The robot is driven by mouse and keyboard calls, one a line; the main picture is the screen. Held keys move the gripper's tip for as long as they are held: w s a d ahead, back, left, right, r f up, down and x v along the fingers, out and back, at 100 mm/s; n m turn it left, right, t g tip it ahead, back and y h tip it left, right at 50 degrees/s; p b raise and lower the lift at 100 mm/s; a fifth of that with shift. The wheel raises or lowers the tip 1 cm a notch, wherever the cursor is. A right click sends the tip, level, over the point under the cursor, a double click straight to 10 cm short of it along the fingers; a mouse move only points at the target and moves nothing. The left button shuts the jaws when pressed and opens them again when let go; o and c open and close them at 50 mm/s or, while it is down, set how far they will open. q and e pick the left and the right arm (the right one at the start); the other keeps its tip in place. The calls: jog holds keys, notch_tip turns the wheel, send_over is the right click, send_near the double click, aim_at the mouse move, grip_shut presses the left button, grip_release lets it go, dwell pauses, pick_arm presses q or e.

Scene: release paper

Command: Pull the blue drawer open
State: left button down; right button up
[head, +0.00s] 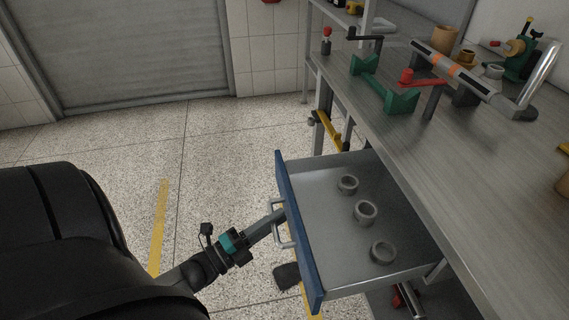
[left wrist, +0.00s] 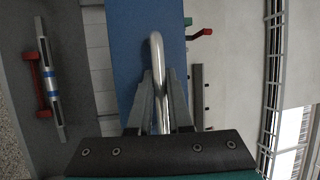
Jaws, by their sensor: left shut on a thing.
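The blue drawer (head: 303,247) stands pulled out from under the workbench, its inside showing. Its blue front panel fills the middle of the left wrist view (left wrist: 122,40). The drawer has a silver bar handle (left wrist: 156,48), which also shows in the head view (head: 286,239). My left gripper (head: 279,214) is at the handle, in front of the panel. In the left wrist view its two fingers (left wrist: 160,78) sit on either side of the bar, shut on it. My right gripper is not in view.
Several grey rings, one of them here (head: 365,211), lie inside the drawer. The workbench top (head: 420,155) at the right carries a green stand (head: 385,88), a long tube (head: 450,68) and other parts. The speckled floor (head: 215,150) to the left is mostly clear.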

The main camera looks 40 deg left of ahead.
pick_arm(q)
jog(key=shift+s, duration=0.1)
jog(key=c, duration=1.1)
grip_release()
jog(key=v, duration=1.5)
jog(key=shift+s, duration=0.15)
